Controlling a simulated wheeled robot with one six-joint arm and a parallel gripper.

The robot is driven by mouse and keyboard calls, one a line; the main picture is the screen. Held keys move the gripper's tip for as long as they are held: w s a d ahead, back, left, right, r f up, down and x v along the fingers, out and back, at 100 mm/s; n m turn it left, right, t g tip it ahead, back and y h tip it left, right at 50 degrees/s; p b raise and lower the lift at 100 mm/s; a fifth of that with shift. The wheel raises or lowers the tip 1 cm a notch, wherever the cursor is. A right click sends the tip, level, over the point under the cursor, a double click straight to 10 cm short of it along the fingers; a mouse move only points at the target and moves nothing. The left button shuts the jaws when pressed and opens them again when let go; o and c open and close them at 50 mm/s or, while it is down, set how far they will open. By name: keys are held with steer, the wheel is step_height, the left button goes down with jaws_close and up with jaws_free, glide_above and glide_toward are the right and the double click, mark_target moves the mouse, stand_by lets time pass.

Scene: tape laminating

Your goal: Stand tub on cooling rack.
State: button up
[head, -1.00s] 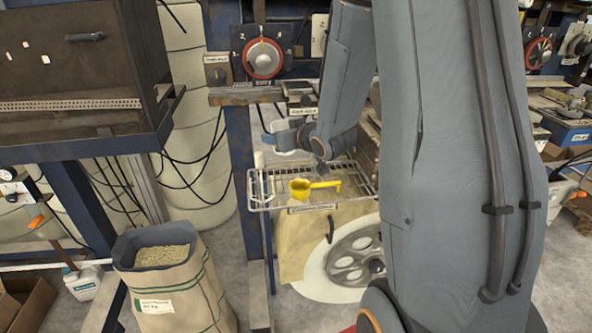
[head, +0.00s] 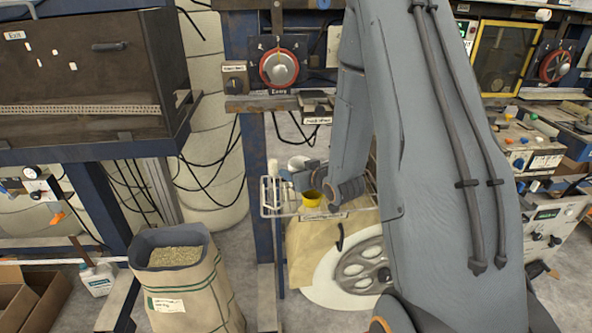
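The cooling rack (head: 270,208) is a wire rack on the machine front, in the middle of the head view. A yellow scoop (head: 312,199) sits on it, its handle hidden behind my arm. My gripper (head: 308,176) is over the rack, just above and behind the scoop. A pale rounded thing (head: 298,162), perhaps the tub, shows partly just behind my gripper. My arm and gripper hide the rest of it, so I cannot tell whether it is held or touches the rack. The fingers' opening is not clear.
A small white cylinder (head: 273,168) stands at the rack's left end. A shelf edge with a red dial (head: 279,68) is above. An open sack of pellets (head: 178,285) stands on the floor at left. A large spoked wheel (head: 362,272) is below the rack.

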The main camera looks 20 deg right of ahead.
steer(key=o, duration=0.7)
steer(key=shift+f, duration=0.15)
steer(key=o, duration=0.4)
